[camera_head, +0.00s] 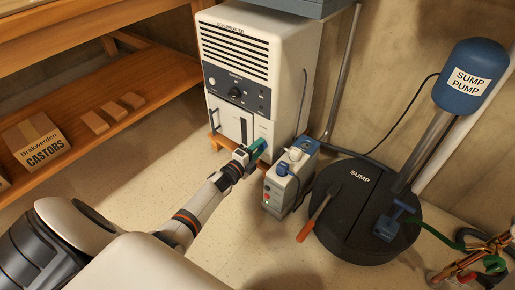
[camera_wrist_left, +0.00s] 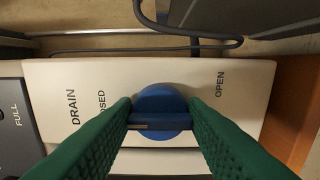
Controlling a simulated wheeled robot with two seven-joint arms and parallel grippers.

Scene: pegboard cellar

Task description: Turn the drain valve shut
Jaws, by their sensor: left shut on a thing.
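The drain valve (camera_wrist_left: 160,98) is a round blue knob with a raised bar, on a pale panel (camera_wrist_left: 60,75) marked DRAIN. In the left wrist view, OPEN is printed right of the knob; a partly hidden word ending in OSED is on the left. The bar lies roughly crosswise in the picture, with a pale mark at its left end. My left gripper (camera_head: 260,148) has green ridged fingers, shut on the valve's bar from both sides. In the head view it reaches the lower front of the white dehumidifier (camera_head: 255,75), and the fingers mostly hide the valve. My right gripper is not in view.
A grey box with a blue-topped part (camera_head: 283,185) stands close right of my left gripper. Beyond it is the black sump lid (camera_head: 365,225) with an orange-handled tool (camera_head: 312,222) against it. A wooden shelf (camera_head: 95,95) is at left; floor between is clear.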

